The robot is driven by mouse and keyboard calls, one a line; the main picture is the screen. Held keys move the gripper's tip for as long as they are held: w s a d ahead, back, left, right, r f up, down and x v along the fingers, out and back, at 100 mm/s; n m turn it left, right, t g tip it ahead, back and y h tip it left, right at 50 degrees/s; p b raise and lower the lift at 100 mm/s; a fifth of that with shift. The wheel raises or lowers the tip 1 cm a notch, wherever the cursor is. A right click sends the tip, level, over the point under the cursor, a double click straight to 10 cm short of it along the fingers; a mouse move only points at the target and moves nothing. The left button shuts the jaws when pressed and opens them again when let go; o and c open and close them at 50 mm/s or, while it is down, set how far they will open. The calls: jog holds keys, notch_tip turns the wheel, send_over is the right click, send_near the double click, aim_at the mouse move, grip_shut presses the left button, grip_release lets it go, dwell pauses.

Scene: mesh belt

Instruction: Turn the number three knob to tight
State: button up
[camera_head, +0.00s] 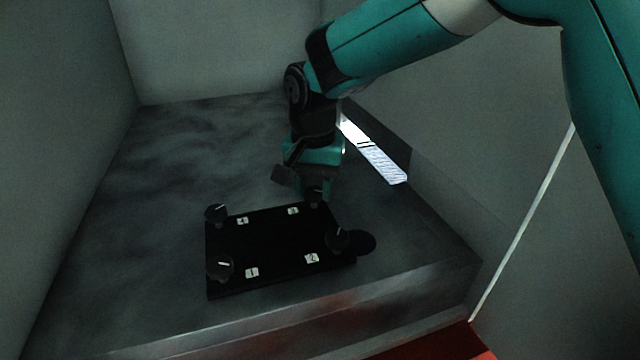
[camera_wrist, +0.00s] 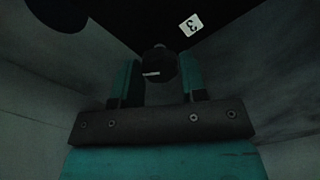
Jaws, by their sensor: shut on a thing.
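A black panel (camera_head: 275,238) lies on the grey surface with a dark knob at each corner and white number labels beside them. The number three knob (camera_head: 316,197) is at the far right corner, by its label (camera_head: 293,211). My gripper (camera_head: 317,186) reaches down from above onto this knob and partly hides it. In the wrist view the knob (camera_wrist: 160,64) sits between the two teal fingers, with a short, nearly level white pointer line facing the camera. The label 3 (camera_wrist: 190,24) shows beyond it. My gripper is shut on the knob.
Other knobs stand at the far left (camera_head: 216,214), near left (camera_head: 219,267) and near right (camera_head: 338,240) corners. A dark round disc (camera_head: 362,242) lies right of the panel. A bright white strip (camera_head: 375,155) is behind my gripper. Walls enclose the surface; its left part is clear.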

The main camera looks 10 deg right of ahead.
aim_at(314, 190)
jog(key=o, duration=0.9)
jog(key=shift+w, duration=0.15)
notch_tip(314, 190, up, 18)
jog(key=b, duration=0.2)
jog(key=shift+f+b, duration=0.25)
jog(key=shift+b, duration=0.1)
